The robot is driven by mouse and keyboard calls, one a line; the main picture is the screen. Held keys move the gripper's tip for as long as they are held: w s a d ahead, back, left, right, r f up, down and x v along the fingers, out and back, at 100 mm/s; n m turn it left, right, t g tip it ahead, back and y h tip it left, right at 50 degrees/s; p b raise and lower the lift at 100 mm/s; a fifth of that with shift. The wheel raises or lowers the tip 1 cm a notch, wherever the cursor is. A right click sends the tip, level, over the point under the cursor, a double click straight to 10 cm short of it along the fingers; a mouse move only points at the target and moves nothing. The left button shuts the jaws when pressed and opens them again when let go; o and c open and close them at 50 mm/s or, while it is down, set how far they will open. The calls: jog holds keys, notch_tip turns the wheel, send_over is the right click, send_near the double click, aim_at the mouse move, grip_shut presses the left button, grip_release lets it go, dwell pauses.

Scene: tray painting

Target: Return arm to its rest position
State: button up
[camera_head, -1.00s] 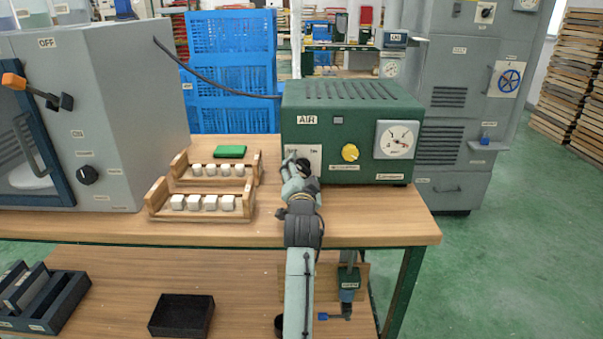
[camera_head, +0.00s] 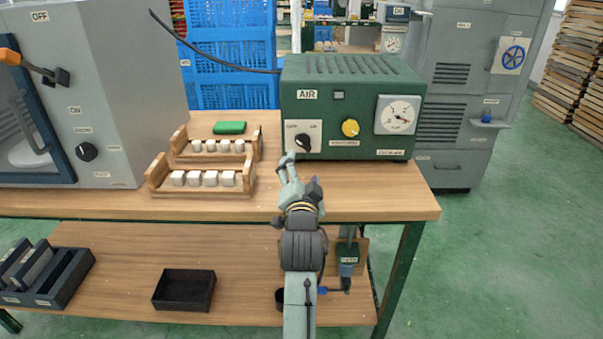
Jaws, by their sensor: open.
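My gripper (camera_head: 287,168) is at the end of my arm, which reaches up from the bottom middle of the view. The gripper is open and I see nothing between its fingers. It is just in front of the green AIR compressor box (camera_head: 350,112), below its black OFF/ON knob (camera_head: 302,143). The knob is in full view and the gripper appears apart from it.
Two wooden racks (camera_head: 205,193) with several white blocks stand left of the gripper, with a green pad (camera_head: 229,127) behind. A grey cabinet (camera_head: 120,100) is at left. The lower shelf (camera_head: 130,250) holds a black tray (camera_head: 184,290). Table space right of the gripper is clear.

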jog(key=shift+s, duration=0.25)
